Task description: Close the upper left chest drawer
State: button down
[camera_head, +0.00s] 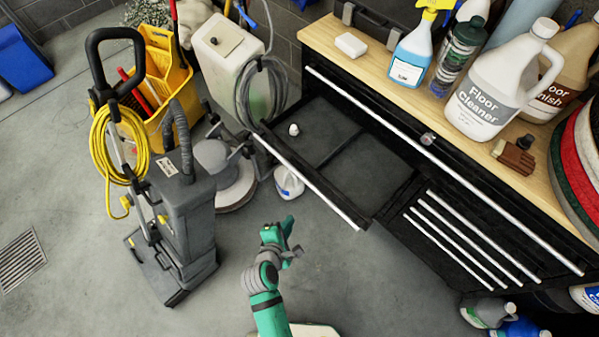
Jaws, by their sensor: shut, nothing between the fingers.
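The black tool chest (465,235) has a wooden top and stands at the right. Its upper left drawer (312,183) is pulled out toward me, with a bright metal strip along its front edge. The drawer tray has a divider and holds a small white object (294,129). My green and grey arm rises from the bottom, and my gripper (292,238) is shut and empty. It is in front of and below the drawer front in the picture, apparently apart from it. The fingertips are small and partly hard to make out.
Bottles, including a floor cleaner jug (490,95), stand on the chest top. A floor machine (180,195) with a yellow cord and a yellow mop bucket (160,75) stand at left. A white jug (289,182) is on the floor beneath the drawer.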

jog(key=w+a+r+n+h, duration=0.2)
jog(key=w+r+n+h, duration=0.15)
jog(key=w, duration=0.35)
jog(key=n+h, duration=0.2)
jog(key=n, duration=0.1)
send_near(307, 170)
jog(key=shift+g, duration=0.4)
jog(key=x, duration=0.5)
jog(key=shift+w+a+r, duration=0.1)
jog(key=shift+w+r, duration=0.25)
jog(key=shift+w+d+f, duration=0.15)
jog(key=shift+d, duration=0.25)
